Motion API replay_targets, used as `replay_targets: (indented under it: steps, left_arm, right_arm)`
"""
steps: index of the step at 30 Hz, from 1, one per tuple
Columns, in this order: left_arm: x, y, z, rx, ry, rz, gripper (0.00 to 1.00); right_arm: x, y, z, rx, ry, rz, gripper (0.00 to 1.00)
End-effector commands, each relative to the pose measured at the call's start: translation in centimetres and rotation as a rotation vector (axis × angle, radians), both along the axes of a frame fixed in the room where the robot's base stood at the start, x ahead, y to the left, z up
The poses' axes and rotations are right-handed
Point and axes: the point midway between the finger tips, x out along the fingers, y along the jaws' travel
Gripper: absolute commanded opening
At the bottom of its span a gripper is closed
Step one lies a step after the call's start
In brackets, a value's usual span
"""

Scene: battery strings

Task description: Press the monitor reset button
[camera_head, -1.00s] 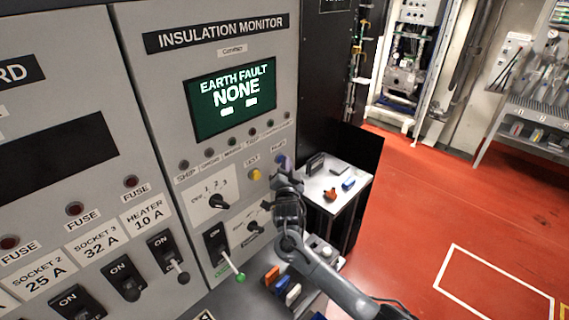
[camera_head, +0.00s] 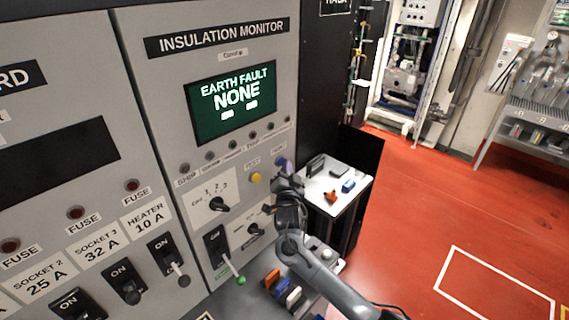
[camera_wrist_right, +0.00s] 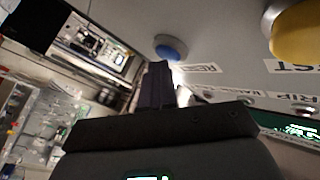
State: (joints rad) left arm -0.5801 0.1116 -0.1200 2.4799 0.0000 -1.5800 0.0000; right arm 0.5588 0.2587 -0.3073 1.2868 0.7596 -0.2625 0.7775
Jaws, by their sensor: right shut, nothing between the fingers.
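The insulation monitor panel (camera_head: 160,90) has a green screen (camera_head: 232,100) reading "EARTH FAULT NONE". The reset button is blue; it shows in the right wrist view (camera_wrist_right: 170,47) beside its RESET label, and in the head view (camera_head: 281,161) just above my right gripper. A yellow test button (camera_head: 256,178) is to its left. My right gripper (camera_head: 284,174) is shut and empty, with its tip close to the blue button. In the right wrist view the shut fingers (camera_wrist_right: 158,72) point toward the button, with a gap visible in the picture. My left gripper is out of view.
A small white table (camera_head: 345,185) with loose parts stands to the right. Several coloured items (camera_head: 285,288) lie on the ledge below. Open red floor (camera_head: 450,210) is at the right.

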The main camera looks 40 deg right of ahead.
Motion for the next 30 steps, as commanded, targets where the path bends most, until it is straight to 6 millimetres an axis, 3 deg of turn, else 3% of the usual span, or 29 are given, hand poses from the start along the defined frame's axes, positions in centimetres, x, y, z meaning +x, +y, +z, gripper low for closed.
replay_targets:
  steps: [18,30]
  left_arm:
    - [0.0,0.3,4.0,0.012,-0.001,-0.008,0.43]
    - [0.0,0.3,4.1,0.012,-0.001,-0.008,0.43]
  right_arm:
    - [-5.3,-1.1,0.2,0.001,-0.001,-0.001,0.0]
    - [-5.7,-1.2,0.1,0.0,-0.003,-0.002,0.0]
